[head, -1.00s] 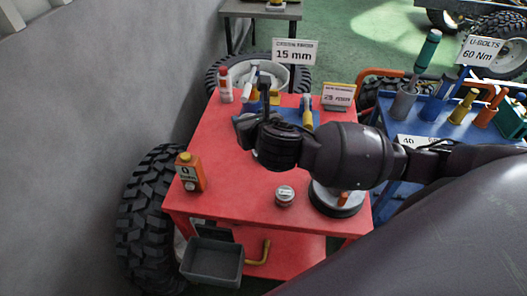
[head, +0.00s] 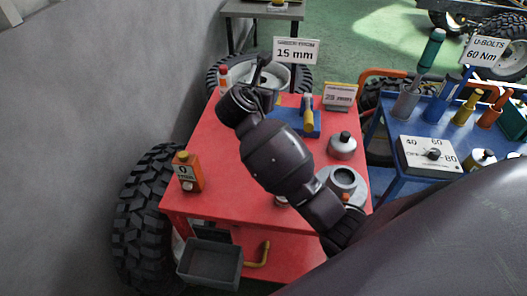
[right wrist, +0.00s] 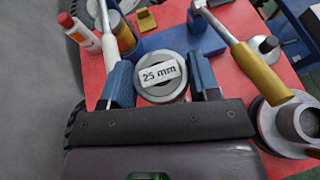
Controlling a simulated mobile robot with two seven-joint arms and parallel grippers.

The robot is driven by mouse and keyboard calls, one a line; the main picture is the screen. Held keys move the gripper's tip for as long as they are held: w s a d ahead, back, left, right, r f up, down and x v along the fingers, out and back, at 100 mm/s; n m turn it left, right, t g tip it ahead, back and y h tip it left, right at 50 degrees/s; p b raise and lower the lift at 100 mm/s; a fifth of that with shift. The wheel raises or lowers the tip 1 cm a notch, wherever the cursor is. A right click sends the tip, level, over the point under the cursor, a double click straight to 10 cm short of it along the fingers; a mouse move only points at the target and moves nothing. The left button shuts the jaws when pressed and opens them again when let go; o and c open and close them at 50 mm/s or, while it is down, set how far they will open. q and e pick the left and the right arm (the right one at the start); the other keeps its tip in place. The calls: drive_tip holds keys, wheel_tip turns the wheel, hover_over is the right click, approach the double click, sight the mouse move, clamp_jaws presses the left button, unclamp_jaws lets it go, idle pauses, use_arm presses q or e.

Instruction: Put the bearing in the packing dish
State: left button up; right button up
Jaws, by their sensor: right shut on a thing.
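My right gripper (right wrist: 163,88) has its two blue fingers shut on either side of a round metal bearing (right wrist: 162,92) with a white "25 mm" label, over the back part of the red table. In the head view my right gripper (head: 249,98) is seen from behind and its wrist hides the bearing. A round grey dish (head: 358,194), which looks like the packing dish, sits at the table's right side with a grey ring-shaped piece in it. The dish also shows at the right of the right wrist view (right wrist: 267,128). My left gripper is not in view.
A blue block with a yellow-handled tool (head: 308,118) and a grey knobbed can (head: 342,146) stand beyond the dish. My right arm partly covers a small jar (head: 280,201). The table's left middle is clear.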

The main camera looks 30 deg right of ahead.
wheel_tip(320, 180, down, 15)
drive_tip(key=b, duration=0.3)
drive_tip(key=shift+r, duration=0.2)
drive_tip(key=shift+f+b, duration=0.7)
drive_tip(key=shift+f, duration=2.05)
drive_tip(key=shift+r, duration=0.1)
drive_tip(key=o, duration=1.2)
drive_tip(key=shift+f, duration=0.2)
